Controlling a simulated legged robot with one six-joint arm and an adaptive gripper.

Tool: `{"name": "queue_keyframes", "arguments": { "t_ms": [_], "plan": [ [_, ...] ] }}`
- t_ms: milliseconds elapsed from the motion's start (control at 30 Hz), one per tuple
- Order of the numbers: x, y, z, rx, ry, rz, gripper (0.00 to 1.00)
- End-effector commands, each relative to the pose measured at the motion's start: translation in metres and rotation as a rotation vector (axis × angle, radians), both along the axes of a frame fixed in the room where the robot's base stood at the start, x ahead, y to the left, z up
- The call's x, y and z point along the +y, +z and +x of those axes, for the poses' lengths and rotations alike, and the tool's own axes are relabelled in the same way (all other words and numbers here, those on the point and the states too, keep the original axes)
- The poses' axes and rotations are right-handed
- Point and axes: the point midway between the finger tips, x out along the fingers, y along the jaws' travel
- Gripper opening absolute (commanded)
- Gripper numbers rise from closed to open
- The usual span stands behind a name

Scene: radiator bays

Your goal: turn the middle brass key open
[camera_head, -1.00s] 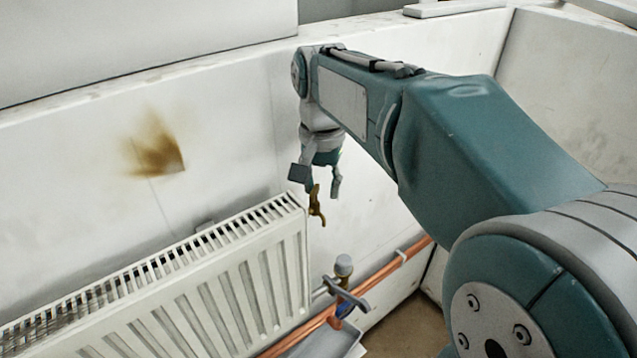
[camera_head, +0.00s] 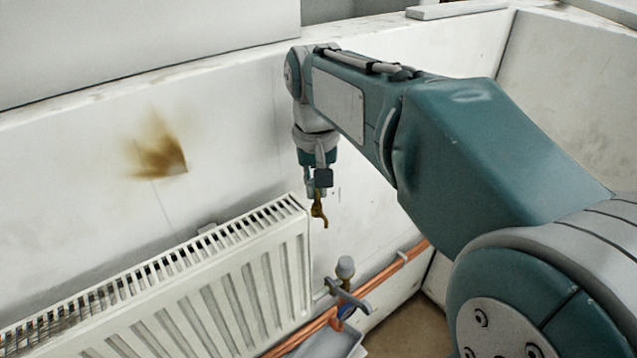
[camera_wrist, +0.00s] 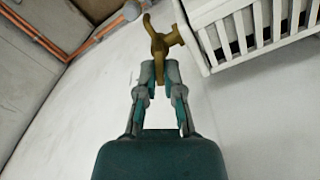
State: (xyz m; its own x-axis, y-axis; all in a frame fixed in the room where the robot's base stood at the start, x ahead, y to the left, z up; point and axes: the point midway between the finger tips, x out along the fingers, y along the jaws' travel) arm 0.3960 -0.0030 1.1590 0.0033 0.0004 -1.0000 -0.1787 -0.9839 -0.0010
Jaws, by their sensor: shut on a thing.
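A brass key (camera_head: 319,213) is by the upper right corner of the white radiator (camera_head: 235,285) in the head view. My gripper (camera_head: 317,187) points down, with its fingers on the key's upper end. In the wrist view the gripper (camera_wrist: 160,72) is shut on the key (camera_wrist: 160,38), whose branched brass end sticks out past the fingertips. I cannot tell whether the key touches the radiator. No other brass key can be made out.
Below the radiator corner is a valve with a grey cap (camera_head: 345,267) and a grey lever (camera_head: 348,295). Copper pipes (camera_head: 405,258) run along the wall's foot. A grey tray (camera_head: 335,343) lies beneath.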

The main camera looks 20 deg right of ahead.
Motion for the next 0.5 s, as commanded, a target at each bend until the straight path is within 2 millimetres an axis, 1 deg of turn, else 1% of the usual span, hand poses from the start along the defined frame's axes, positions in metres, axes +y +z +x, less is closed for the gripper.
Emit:
{"name": "queue_keyframes", "arguments": {
  "t_ms": [167, 467, 500],
  "plan": [
    [0.0011, -0.003, -0.0006, 0.015, 0.066, 0.007, 0.0],
    [-0.0003, -0.0043, 0.0008, 0.017, 0.068, 0.006, 0.0],
    [-0.0005, -0.0044, 0.0009, 0.018, 0.068, 0.006, 0.28]
  ]
}}
